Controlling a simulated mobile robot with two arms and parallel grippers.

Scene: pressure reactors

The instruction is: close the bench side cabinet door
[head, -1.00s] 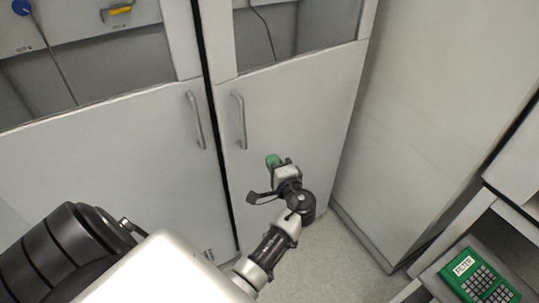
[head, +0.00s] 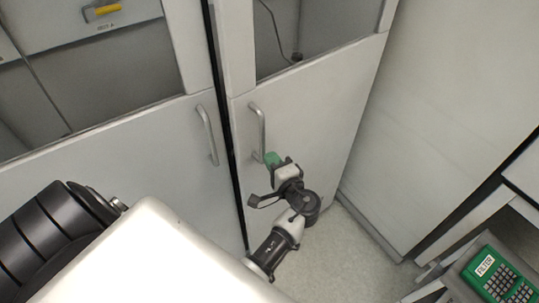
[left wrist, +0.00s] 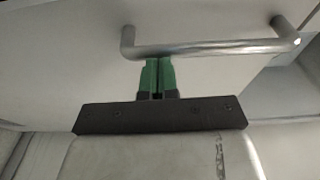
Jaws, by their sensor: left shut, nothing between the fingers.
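Two pale grey cabinet doors with glass upper panes show in the head view, a left door (head: 120,170) and a right door (head: 325,110). A dark gap runs between them. The right door has a vertical metal bar handle (head: 258,131). My left gripper (head: 271,158), with green fingertips, is beside the lower end of this handle, in front of the right door. In the left wrist view, the shut, empty fingertips (left wrist: 157,75) sit right at the handle bar (left wrist: 205,49); I cannot tell if they touch. My right gripper is not in view.
The left door has its own handle (head: 207,135). A large plain panel (head: 450,110) stands to the right. A green keypad device (head: 497,275) lies on a shelf at the lower right. Bare floor (head: 345,260) is free below the gripper.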

